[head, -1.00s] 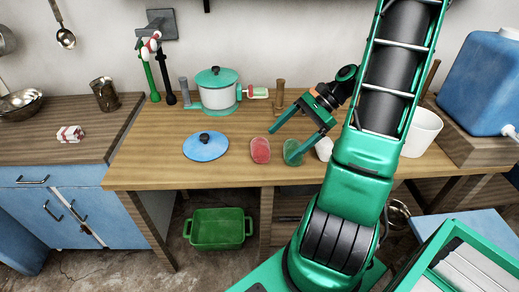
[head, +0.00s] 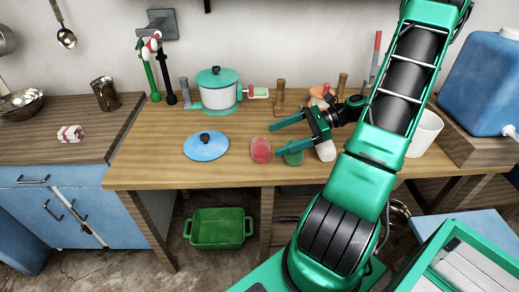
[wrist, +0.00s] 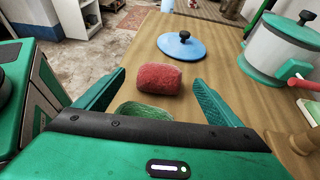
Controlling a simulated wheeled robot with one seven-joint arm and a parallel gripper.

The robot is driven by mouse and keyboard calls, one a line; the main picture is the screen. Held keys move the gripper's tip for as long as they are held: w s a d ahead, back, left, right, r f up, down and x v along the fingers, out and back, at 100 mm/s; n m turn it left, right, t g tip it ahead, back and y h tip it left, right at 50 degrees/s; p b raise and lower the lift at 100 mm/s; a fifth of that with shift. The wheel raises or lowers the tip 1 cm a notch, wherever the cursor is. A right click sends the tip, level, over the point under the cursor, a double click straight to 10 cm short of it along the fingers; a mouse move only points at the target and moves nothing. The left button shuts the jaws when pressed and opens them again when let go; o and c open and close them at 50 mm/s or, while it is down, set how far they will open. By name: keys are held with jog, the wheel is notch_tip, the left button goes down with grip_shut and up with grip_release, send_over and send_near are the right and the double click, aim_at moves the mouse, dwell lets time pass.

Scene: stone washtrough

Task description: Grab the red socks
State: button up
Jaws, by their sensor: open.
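The red socks (head: 261,150) are a rounded red bundle on the wooden worktop, near its front edge. In the wrist view the red bundle (wrist: 160,78) lies ahead, around the level of the fingertips and between them in the picture. My gripper (head: 275,140) is open and empty, pointing left over the worktop just right of the red bundle. In the wrist view its two green fingers (wrist: 160,80) are wide apart. A green bundle (head: 293,154) lies right of the red one, partly hidden under my gripper. I cannot tell the fingers' exact height.
A blue lid (head: 205,148) lies left of the red bundle. A white pot (head: 217,92) with a teal lid stands behind. A whitish bundle (head: 326,151) and a white bucket (head: 425,133) are to the right. A green basin (head: 217,228) sits below the worktop.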

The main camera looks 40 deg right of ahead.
aim_at(263, 142)
jog(key=shift+r+x, duration=0.15)
jog(key=shift+x, duration=1.15)
jog(key=shift+r+x, duration=0.15)
jog(key=shift+x, duration=1.2)
jog(key=shift+w, duration=0.1)
jog(key=c, duration=1.2)
